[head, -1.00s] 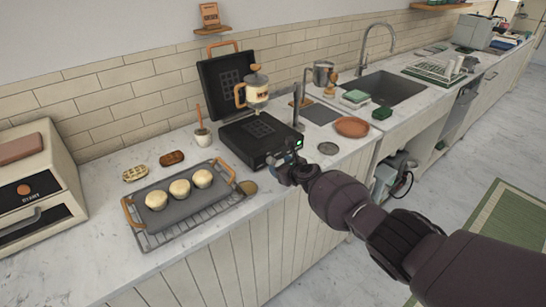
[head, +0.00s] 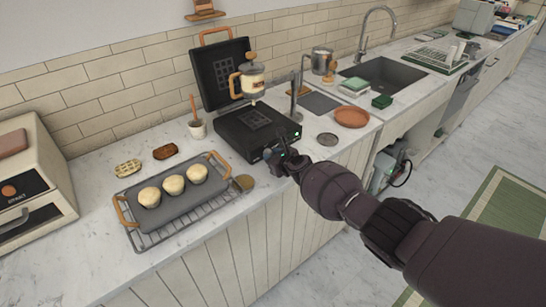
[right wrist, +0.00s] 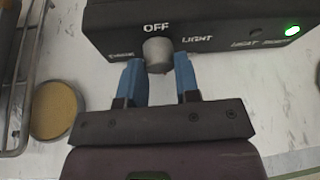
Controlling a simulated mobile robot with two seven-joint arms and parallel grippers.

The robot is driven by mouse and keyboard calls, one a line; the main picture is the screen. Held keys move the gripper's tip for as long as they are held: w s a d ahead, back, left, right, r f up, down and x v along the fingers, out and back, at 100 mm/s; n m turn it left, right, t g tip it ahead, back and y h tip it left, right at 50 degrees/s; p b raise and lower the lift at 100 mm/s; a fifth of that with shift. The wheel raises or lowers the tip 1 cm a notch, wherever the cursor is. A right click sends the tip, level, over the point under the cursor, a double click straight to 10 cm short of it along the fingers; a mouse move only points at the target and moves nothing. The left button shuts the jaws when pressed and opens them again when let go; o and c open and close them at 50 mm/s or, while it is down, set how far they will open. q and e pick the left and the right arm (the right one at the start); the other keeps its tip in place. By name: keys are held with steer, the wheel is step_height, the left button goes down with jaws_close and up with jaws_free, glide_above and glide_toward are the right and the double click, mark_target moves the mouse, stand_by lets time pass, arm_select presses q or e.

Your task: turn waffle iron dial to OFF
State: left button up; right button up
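The black waffle iron (head: 234,143) stands on the counter with its lid (head: 213,77) raised. In the right wrist view, its front panel (right wrist: 225,38) carries a grey dial (right wrist: 158,53). OFF is printed above the dial, LIGHT to its right, and a blurred label to its left. I cannot tell where the dial points. A green lamp (right wrist: 292,30) glows at the panel's right. My right gripper (head: 277,156) is at the iron's front. Its blue fingertips (right wrist: 158,73) are open on either side of the dial's near end, with a narrow gap visible. My left gripper is out of view.
A glass jug with a wooden handle (head: 252,80) is at the iron's back right. A tray with several pale buns (head: 185,203) sits on a wire rack to the left. A round tan disc (head: 244,183) lies close left of the gripper. A terracotta plate (head: 351,117) lies to the right.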

steer(key=shift+c, duration=0.7)
steer(key=shift+a+n+h, duration=0.1)
steer(key=shift+n+h, duration=0.2)
steer(key=shift+n, duration=0.3)
steer(key=shift+n+t+h+b, duration=0.35)
steer(key=shift+n+t+h, duration=0.25)
steer(key=shift+n+t, duration=0.6)
steer(key=o, duration=0.9)
steer(key=shift+s, duration=0.15)
